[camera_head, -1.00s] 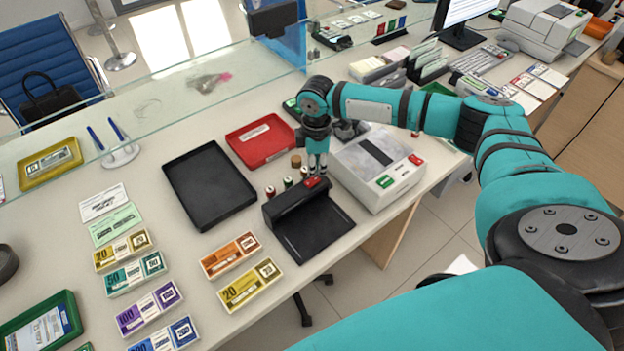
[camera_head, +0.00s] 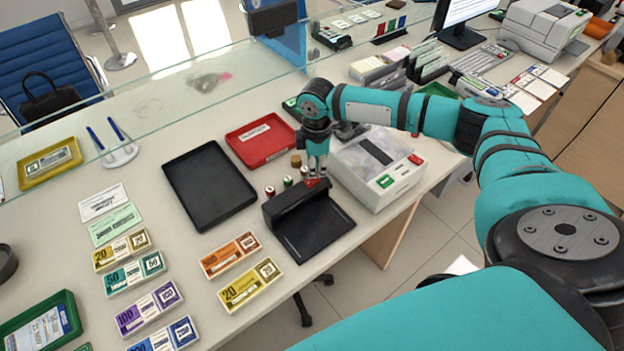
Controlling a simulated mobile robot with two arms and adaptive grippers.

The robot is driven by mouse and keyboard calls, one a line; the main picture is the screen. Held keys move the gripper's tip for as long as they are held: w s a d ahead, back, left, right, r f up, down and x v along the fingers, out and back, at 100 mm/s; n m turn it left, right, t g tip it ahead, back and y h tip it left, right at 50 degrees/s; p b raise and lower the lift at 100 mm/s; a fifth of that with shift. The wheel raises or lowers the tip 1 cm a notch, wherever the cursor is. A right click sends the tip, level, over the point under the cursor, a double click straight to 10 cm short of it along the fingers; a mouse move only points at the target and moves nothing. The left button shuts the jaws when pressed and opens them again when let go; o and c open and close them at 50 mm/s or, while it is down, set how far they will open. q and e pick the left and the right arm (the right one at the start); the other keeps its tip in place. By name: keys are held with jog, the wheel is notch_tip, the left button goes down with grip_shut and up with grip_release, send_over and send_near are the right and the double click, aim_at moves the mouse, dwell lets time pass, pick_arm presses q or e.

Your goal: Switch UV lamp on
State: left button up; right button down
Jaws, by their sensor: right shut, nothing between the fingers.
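The UV lamp (camera_head: 287,208) is a black device with a raised hood and a flat dark base, standing near the counter's front edge. A red switch on its top (camera_head: 312,183) shows at the hood's right end. My right gripper (camera_head: 317,175) is shut and empty, pointing down with its fingertips at the red switch. The fingertips seem to touch the switch and hide part of it. No light shows under the hood. My left gripper is not in view.
A white counting machine (camera_head: 372,185) stands close to the right of the lamp. Small rolls (camera_head: 288,182) stand just behind it. A black tray (camera_head: 208,186), a red tray (camera_head: 262,139) and banknote bundles (camera_head: 230,254) lie to the left. A glass screen runs behind.

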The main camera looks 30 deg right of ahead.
aim_at(316, 178)
jog(key=shift+s+f, duration=0.15)
jog(key=shift+f, duration=0.75)
dwell(0.3)
jog(key=shift+r+p, duration=0.75)
notch_tip(316, 178, up, 6)
jog(key=p, duration=0.6)
jog(key=shift+f, duration=0.2)
jog(key=shift+f, duration=0.1)
